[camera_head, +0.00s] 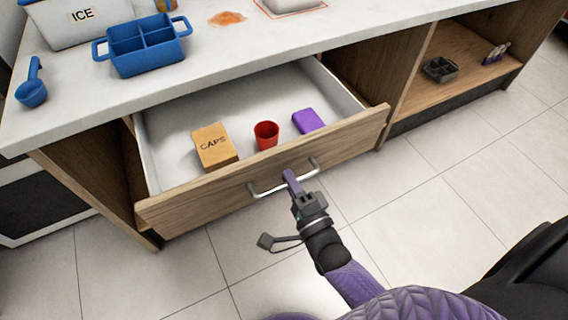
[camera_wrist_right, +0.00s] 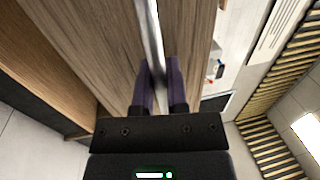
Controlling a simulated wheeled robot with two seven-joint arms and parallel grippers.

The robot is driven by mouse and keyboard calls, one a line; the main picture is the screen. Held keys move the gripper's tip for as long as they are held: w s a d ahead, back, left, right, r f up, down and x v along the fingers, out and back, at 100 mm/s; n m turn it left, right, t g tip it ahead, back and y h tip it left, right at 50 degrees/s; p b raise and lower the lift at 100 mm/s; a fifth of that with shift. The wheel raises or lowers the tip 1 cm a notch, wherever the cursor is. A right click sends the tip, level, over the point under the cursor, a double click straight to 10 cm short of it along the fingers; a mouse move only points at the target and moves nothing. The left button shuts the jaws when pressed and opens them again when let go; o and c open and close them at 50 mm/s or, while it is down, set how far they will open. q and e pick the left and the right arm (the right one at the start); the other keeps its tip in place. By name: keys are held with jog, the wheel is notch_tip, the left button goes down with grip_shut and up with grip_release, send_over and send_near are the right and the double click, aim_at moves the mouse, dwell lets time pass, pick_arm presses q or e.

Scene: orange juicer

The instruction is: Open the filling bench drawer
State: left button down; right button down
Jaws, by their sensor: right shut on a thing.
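The filling bench drawer (camera_head: 230,194) is pulled out of the bench, with its white inside showing. Its silver bar handle (camera_head: 265,189) runs along the wooden front; in the right wrist view the handle (camera_wrist_right: 151,40) passes between my fingers. My right gripper (camera_head: 289,176) is shut on the handle, and its purple fingertips (camera_wrist_right: 159,75) lie on both sides of the bar. In the drawer are a tan box marked CAPS (camera_head: 214,147), a red cup (camera_head: 266,135) and a purple block (camera_head: 308,121). My left gripper is not in view.
The white counter top (camera_head: 225,50) holds a blue divided caddy (camera_head: 147,45), a blue scoop (camera_head: 32,92), a white ICE bin (camera_head: 75,22) and an orange stain (camera_head: 227,18). An open shelf (camera_head: 470,60) at right holds a dark tray (camera_head: 439,69). Tiled floor (camera_head: 420,190) in front is clear.

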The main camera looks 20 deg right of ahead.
jog(key=shift+s, duration=0.7)
jog(key=c, duration=0.7)
grip_release()
jog(key=s, duration=0.3)
jog(key=s+f+p, duration=0.1)
jog(key=s, duration=0.2)
jog(key=s+f, duration=0.1)
jog(key=s, duration=0.2)
jog(key=shift+s+d, duration=0.2)
jog(key=shift+s, duration=0.2)
